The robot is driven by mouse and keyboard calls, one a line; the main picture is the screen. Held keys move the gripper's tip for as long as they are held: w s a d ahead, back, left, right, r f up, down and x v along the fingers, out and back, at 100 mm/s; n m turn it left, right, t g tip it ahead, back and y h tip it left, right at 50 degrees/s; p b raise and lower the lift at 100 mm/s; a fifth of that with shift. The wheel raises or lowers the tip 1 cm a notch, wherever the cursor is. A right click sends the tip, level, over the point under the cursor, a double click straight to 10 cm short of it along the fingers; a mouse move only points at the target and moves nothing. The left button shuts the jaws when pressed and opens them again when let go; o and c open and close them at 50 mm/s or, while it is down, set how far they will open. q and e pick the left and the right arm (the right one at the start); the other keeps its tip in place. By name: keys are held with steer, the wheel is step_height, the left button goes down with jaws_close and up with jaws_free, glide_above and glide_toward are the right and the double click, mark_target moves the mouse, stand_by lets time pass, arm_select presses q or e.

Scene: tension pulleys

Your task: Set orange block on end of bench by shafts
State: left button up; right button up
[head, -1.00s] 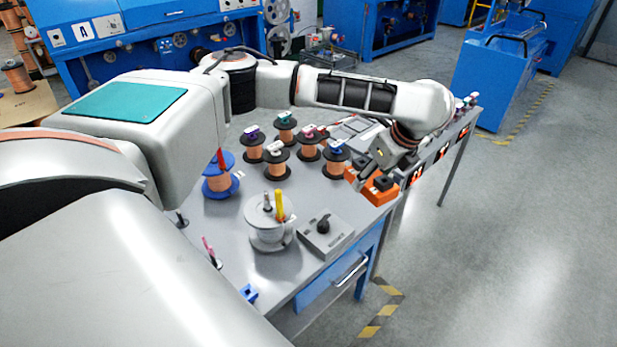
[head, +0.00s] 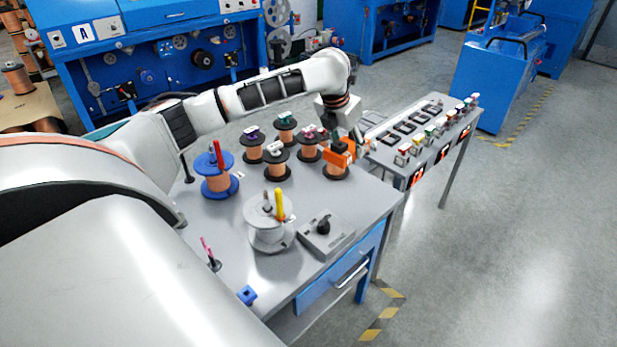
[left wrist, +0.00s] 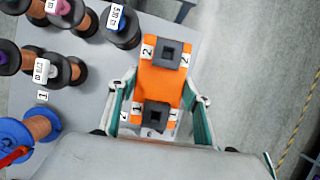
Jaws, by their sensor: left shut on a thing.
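The orange block (head: 339,153) is held up by my left gripper (head: 350,140) over the far right part of the bench (head: 310,210), in front of the spools. In the left wrist view the block (left wrist: 172,86) sits between both fingers of my left gripper (left wrist: 158,108). It has two dark square sockets on top and labels 1 and 2. Thin upright shafts stand on the bench's left side, one dark shaft (head: 187,168) and one with a pink top (head: 209,250). My right gripper is not in view.
Several copper spools (head: 276,162) stand mid-bench. A second table (head: 425,135) with coloured switches lies to the right.

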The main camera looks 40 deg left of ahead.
arm_select(q)
steer(key=shift+w+a+m, duration=0.15)
steer(key=shift+a+m, duration=0.25)
steer(key=shift+a, duration=0.05)
steer(key=b, duration=0.2)
glide_above(342, 201)
steer(key=s, duration=0.1)
step_height(342, 201, down, 13)
step_height(342, 201, down, 7)
steer(key=shift+s+r+b, duration=0.1)
steer(key=shift+s+b, duration=0.05)
steer(key=shift+b, duration=0.15)
steer(key=o, duration=1.5)
